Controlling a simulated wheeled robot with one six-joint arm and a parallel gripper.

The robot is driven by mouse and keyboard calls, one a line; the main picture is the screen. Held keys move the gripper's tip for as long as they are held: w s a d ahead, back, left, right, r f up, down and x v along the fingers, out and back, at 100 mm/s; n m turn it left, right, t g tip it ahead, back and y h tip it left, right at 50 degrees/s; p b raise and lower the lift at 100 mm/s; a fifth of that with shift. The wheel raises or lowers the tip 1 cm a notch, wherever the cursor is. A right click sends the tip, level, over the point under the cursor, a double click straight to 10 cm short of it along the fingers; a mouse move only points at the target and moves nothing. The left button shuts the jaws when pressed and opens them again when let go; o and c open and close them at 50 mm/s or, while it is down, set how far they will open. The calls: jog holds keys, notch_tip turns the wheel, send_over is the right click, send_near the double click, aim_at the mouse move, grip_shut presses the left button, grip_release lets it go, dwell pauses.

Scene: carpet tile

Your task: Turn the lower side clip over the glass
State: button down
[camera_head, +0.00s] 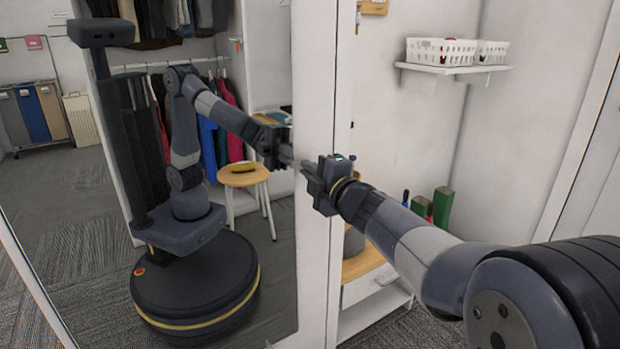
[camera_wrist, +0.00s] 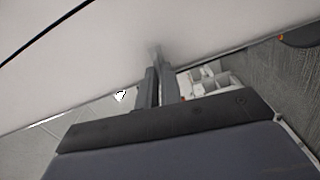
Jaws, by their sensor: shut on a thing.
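The glass (camera_head: 60,195) is a tall mirror at the left of the head view, with a white edge strip (camera_head: 313,262) along its right side. My gripper (camera_head: 302,166) is at this right edge, about mid-height in the picture. In the wrist view its two dark fingers (camera_wrist: 158,84) are close together, with their tips at a pale surface. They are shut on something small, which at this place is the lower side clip. The clip itself is hidden by the fingers, so I cannot tell which way it is turned.
The glass reflects my body, a clothes rack and a round wooden stool (camera_head: 243,175). Right of the edge strip are a wall shelf (camera_head: 455,69) with white baskets and a low wooden bench (camera_head: 362,263). A small white thing (camera_wrist: 121,96) shows left of the fingers.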

jog(key=shift+f+n, duration=0.1)
jog(key=shift+n, duration=0.5)
jog(key=shift+b, duration=0.35)
jog(key=c, duration=1.6)
grip_release()
jog(key=p+v, duration=0.1)
jog(key=v, duration=0.9)
jog(key=shift+s+d+p, duration=0.25)
jog(key=shift+s+p, duration=0.05)
jog(key=shift+s, duration=0.05)
